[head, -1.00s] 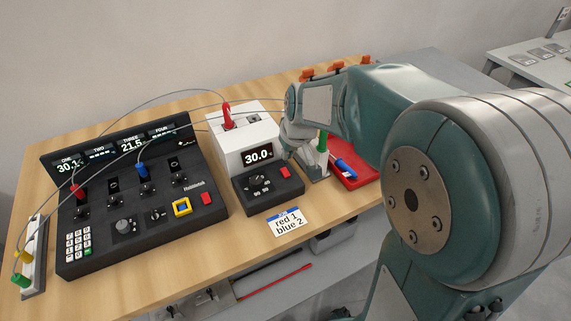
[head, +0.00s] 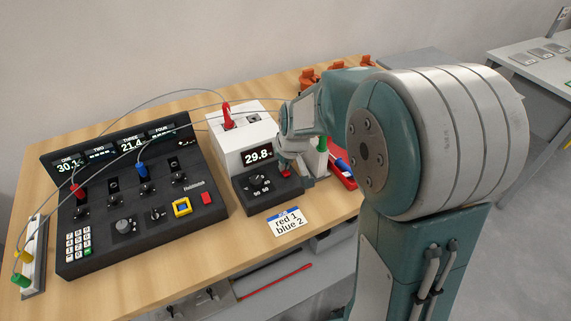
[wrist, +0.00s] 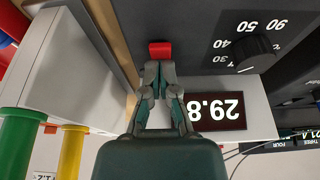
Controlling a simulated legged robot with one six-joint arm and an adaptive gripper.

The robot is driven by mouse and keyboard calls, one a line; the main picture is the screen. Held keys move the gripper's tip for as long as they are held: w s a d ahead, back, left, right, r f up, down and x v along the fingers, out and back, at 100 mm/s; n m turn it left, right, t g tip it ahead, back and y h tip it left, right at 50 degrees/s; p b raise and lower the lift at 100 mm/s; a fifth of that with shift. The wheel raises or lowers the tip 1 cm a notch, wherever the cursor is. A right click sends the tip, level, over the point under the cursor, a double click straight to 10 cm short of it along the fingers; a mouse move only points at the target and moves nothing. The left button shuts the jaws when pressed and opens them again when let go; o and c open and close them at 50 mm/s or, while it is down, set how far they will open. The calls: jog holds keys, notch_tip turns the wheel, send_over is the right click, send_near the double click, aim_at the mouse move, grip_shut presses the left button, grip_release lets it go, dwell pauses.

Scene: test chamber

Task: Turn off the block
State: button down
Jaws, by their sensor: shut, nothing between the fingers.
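The block is a white heating unit (head: 236,134) with a black front panel, standing on the wooden bench in the head view. Its display (head: 258,155) reads 29.8, and it shows upside down in the wrist view (wrist: 217,111). A black dial (wrist: 256,54) sits on the panel. A red switch (wrist: 160,49) is at the panel's corner. My gripper (wrist: 159,66) is shut and empty, its fingertips at the red switch's near edge, touching or almost so. In the head view my gripper (head: 285,170) partly covers the switch.
A black multi-channel thermometer (head: 140,205) with red and blue plugs stands left of the block. A card (head: 287,221) reading "red 1 blue 2" lies in front. A red tray (head: 347,180) is at the right. Green and yellow posts (wrist: 18,140) show beside my gripper in the wrist view.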

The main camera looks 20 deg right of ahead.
jog(key=shift+s+f, duration=0.2)
jog(key=shift+s, duration=0.05)
jog(key=shift+s+d, duration=0.15)
jog(key=shift+s, duration=0.6)
jog(key=shift+r, duration=0.35)
jog(key=v, duration=1.3)
jog(key=shift+r, duration=0.15)
